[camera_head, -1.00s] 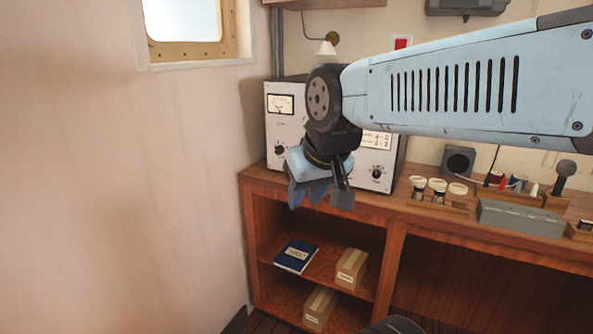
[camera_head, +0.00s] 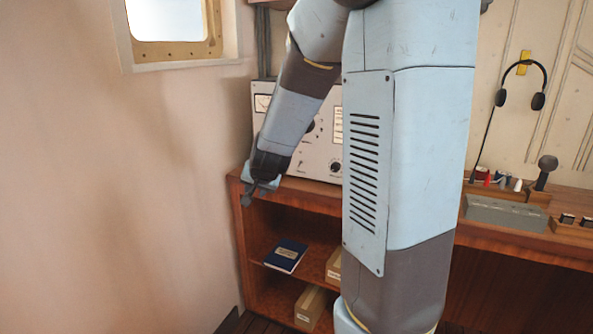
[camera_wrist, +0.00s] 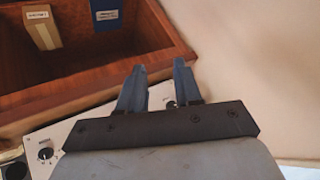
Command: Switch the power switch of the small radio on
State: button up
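A pale radio set (camera_head: 318,155) with a meter, knobs and a printed panel stands on the left end of the wooden counter. My arm hides much of it, and I cannot make out its power switch. My gripper (camera_head: 256,193) is at its lower left front, by the counter's front edge. In the wrist view my gripper (camera_wrist: 158,82) has its two fingers apart with nothing between them. The radio's front face (camera_wrist: 78,128) lies beyond the gripper's base, with a knob (camera_wrist: 45,150) at left and a small dark control (camera_wrist: 170,104) seen between the fingers.
The wooden counter (camera_head: 490,225) has an open shelf below with a blue book (camera_head: 286,256) and cartons (camera_head: 310,305). The pale wall (camera_head: 180,200) is close on the left. A grey box (camera_head: 505,214) and a headset (camera_head: 538,100) are at right.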

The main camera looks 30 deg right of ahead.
jog(key=w+d+f+m+h, duration=0.3)
jog(key=w+d+f+h, duration=0.2)
jog(key=w+d+f, duration=0.15)
jog(key=t+h, duration=0.2)
jog(key=h, duration=0.7)
send_near(298, 166)
jog(key=shift+m, duration=0.3)
jog(key=x, duration=0.8)
jog(key=shift+f, duration=0.1)
jog(key=shift+c, duration=0.5)
grip_shut()
jog(key=shift+d, duration=0.15)
